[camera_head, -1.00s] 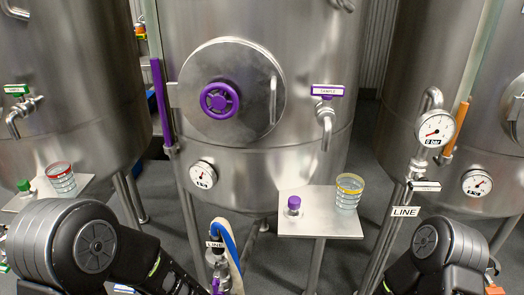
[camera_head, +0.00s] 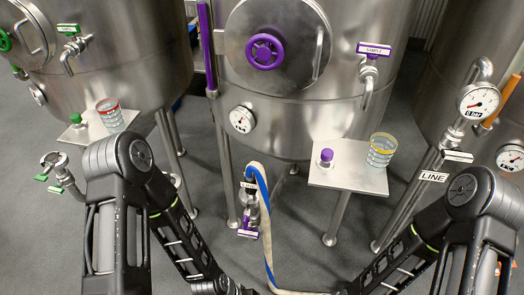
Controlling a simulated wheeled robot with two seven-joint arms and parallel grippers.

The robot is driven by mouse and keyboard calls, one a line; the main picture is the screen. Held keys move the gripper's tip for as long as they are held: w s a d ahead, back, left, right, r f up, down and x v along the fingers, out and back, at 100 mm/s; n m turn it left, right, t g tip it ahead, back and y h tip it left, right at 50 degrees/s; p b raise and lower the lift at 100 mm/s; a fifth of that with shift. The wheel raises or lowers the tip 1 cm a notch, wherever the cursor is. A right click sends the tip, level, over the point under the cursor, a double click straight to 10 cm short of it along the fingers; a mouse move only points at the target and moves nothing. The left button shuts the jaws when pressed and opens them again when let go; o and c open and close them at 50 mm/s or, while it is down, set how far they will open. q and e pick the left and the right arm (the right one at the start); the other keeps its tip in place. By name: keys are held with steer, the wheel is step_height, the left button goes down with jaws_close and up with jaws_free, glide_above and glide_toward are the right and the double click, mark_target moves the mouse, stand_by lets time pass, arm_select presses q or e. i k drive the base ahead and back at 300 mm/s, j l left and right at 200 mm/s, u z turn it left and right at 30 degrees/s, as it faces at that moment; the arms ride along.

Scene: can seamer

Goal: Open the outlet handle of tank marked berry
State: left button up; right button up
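No "berry" label is readable. The middle steel tank (camera_head: 300,118) has a purple wheel (camera_head: 265,51) on its round hatch and a purple sample-tap handle (camera_head: 373,49). Below it, a steel outlet valve (camera_head: 250,203) has a small purple handle (camera_head: 247,233) low on the front and a white tag above. A blue and white hose (camera_head: 264,205) runs from it down to the floor. My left arm crosses the lower left and my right arm the lower right. Both grippers are beyond the bottom edge, so neither shows.
The left tank (camera_head: 120,70) has green handles. Grey floor is open between.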

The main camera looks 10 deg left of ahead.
mark_target(250, 233)
steer(key=k+l+z, duration=0.1)
steer(key=l, duration=0.5)
steer(key=k+l, duration=0.1)
steer(key=l, duration=0.55)
steer(key=z, duration=0.05)
